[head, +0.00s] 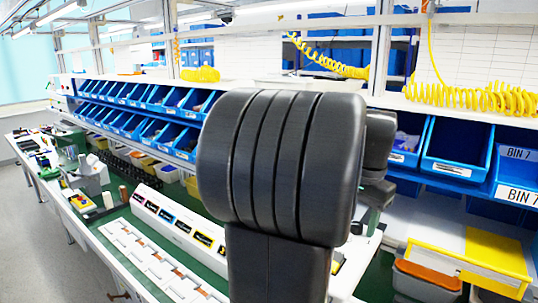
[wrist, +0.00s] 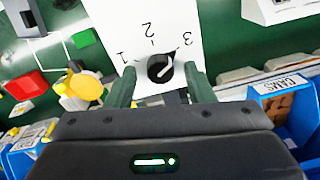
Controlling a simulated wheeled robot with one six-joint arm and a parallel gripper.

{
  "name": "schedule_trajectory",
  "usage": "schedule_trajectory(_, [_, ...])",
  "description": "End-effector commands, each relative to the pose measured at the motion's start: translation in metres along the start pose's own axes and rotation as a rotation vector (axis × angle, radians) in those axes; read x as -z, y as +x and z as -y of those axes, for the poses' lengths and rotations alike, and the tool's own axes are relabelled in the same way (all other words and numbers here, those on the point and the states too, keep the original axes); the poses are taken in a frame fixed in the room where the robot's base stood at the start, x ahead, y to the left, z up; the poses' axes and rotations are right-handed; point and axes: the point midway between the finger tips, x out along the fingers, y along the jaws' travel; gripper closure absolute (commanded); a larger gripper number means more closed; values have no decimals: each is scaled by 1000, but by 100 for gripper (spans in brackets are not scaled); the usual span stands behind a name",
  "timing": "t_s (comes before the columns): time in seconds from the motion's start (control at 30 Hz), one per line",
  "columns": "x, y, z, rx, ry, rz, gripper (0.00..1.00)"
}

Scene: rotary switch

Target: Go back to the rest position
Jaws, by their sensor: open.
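In the wrist view, a white panel (wrist: 205,19) carries a black rotary knob (wrist: 158,72) with the marks 1, 2 and 3 around it. The knob's light pointer line slants up and right, toward the side of the 3. My gripper (wrist: 159,73) is open, with one green finger on each side of the knob. I cannot tell whether the fingers touch the knob. In the head view, my dark arm covers the middle of the picture, and the switch and most of the gripper are hidden behind it.
Blue bins (head: 457,147) line the shelf behind the bench, and yellow coiled hoses (head: 470,95) hang above. A yellow-lidded box (head: 468,250) stands right of my arm. In the wrist view, a yellow disc (wrist: 88,86) and a red block (wrist: 28,83) lie left of the panel.

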Motion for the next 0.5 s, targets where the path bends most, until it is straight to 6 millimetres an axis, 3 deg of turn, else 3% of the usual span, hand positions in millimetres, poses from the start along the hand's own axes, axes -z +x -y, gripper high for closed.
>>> schedule_trajectory(0.5, [0,0,1,0,-408,20,52])
